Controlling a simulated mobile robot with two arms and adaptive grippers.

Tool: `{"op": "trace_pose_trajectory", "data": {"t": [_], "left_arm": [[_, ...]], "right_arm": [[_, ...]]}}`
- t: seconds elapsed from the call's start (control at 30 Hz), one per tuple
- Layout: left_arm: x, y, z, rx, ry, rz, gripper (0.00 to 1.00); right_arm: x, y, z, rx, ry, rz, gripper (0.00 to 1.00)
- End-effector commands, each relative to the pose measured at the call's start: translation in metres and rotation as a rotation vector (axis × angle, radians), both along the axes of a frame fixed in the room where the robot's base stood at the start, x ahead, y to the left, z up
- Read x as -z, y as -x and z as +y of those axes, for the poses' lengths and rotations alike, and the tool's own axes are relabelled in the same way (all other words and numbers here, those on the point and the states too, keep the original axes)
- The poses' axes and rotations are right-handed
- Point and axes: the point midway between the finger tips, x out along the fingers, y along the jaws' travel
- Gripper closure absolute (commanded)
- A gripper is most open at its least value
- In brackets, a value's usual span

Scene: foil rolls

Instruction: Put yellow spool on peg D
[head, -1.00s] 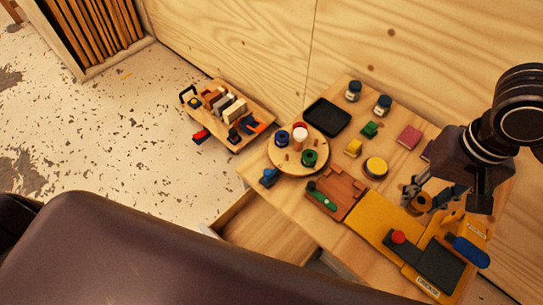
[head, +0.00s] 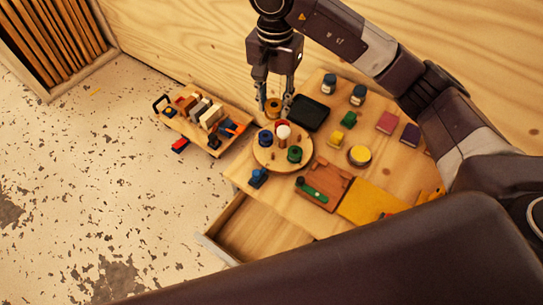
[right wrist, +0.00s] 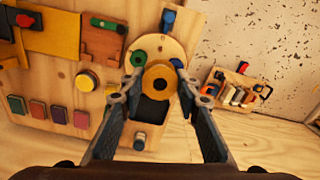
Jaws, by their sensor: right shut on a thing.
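The yellow spool (head: 273,106), golden with a dark centre hole, is held between the fingers of my right gripper (head: 275,109). In the right wrist view the yellow spool (right wrist: 160,77) sits between the fingertips, in front of the round peg board. The round wooden peg board (head: 268,163) carries a blue spool (head: 265,138), a green spool (head: 294,154) and a white piece with a red part (head: 283,131). The held spool is at the board's far side in the head view. Peg letters are too small to read, so I cannot tell which is D. My left gripper is out of view.
A black tray (head: 308,113) lies right of the gripper. A small rack of tools (head: 205,118) is to the left. An open drawer (head: 262,232) juts out in front.

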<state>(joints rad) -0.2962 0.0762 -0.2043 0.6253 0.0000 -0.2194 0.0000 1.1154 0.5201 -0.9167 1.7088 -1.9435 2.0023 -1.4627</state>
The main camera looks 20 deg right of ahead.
Motion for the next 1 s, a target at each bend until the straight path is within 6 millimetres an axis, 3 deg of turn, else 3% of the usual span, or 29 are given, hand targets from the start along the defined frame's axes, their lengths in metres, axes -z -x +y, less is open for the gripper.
{"op": "trace_pose_trajectory", "data": {"t": [0.17, 0.6, 1.0], "left_arm": [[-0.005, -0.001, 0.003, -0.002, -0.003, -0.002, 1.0], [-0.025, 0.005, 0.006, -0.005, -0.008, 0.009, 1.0], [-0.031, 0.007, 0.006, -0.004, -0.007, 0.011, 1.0]], "right_arm": [[0.023, -0.001, 0.001, 0.028, 0.002, 0.012, 0.9], [0.135, -0.001, 0.002, 0.025, 0.0, 0.011, 0.9], [0.175, -0.001, 0.001, 0.024, 0.001, 0.008, 0.9]]}}
